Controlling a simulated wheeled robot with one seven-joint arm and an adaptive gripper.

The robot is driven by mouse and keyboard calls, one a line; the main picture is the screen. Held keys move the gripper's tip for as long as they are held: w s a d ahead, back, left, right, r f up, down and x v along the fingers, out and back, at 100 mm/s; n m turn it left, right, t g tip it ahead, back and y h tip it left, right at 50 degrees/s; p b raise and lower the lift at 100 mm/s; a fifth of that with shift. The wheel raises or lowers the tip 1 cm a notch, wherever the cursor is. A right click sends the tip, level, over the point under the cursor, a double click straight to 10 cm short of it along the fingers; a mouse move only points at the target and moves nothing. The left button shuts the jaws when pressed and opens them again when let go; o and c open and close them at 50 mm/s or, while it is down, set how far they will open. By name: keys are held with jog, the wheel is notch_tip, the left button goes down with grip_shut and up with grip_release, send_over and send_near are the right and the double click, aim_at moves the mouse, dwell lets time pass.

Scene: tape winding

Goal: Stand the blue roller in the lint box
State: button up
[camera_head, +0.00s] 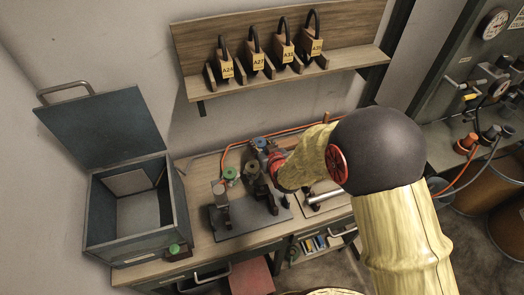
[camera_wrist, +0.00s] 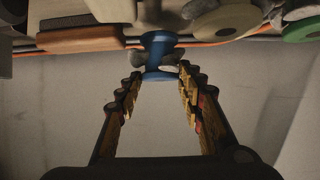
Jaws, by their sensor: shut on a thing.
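The blue roller (camera_wrist: 159,52) shows in the wrist view between the grey fingertips of my gripper (camera_wrist: 160,60), which is shut on it near the narrow middle. The lint box, taken to be the dark blue-grey box (camera_head: 180,205), stands at the bench's left end, left of my gripper. Its hinged lid (camera_head: 105,130) is raised, and the visible inside looks empty.
The winding apparatus has a grey base plate (camera_head: 243,222) and a green spool (camera_head: 230,173). An orange hose (camera_head: 224,158) runs behind it. A wall shelf (camera_head: 290,77) with several tagged padlocks hangs above.

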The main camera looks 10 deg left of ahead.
aim_at(262, 149)
jog(key=shift+f+b, duration=0.35)
jog(key=shift+f, duration=1.1)
jog(key=shift+f, duration=0.1)
jog(key=o, duration=1.2)
jog(key=shift+c, duration=0.2)
jog(key=shift+s+d+r, duration=0.1)
jog(key=shift+s+r, duration=0.05)
jog(key=shift+r, duration=0.1)
jog(key=p+v, duration=0.2)
jog(key=v, duration=0.9)
jog(key=shift+s, duration=0.3)
jog(key=shift+d+r, duration=0.1)
jog(key=shift+d, duration=0.05)
